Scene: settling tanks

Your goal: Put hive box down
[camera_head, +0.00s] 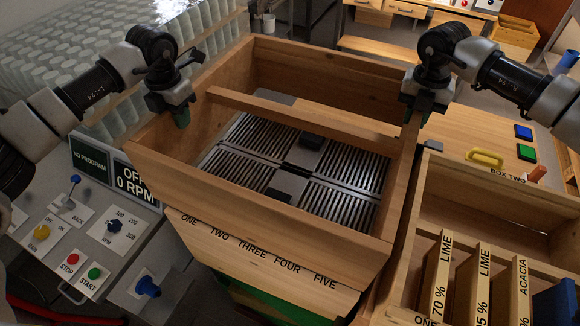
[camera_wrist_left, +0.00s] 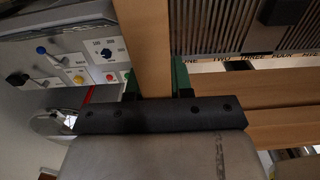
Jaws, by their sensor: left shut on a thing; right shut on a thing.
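The hive box (camera_head: 290,215) is a large open wooden box with a bar across its inside. My left gripper (camera_head: 181,116) is shut on its left wall, and my right gripper (camera_head: 412,112) is shut on its right wall. In the left wrist view, the wall of the hive box (camera_wrist_left: 148,45) runs between the green fingers of my left gripper (camera_wrist_left: 156,80). Through the open box I see a slotted metal grid (camera_head: 300,160) with dark blocks. Below its front is a wooden front labelled ONE to FIVE (camera_head: 255,262). I cannot tell whether the box touches what is under it.
At the right stands a wooden box (camera_head: 480,220) with labelled frames, beside the BOX TWO label (camera_head: 508,175). At the left is a control panel (camera_head: 100,235) with knobs and buttons, and a display reading OFF, 0 RPM (camera_head: 135,182). Rows of jars (camera_head: 90,65) stand behind.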

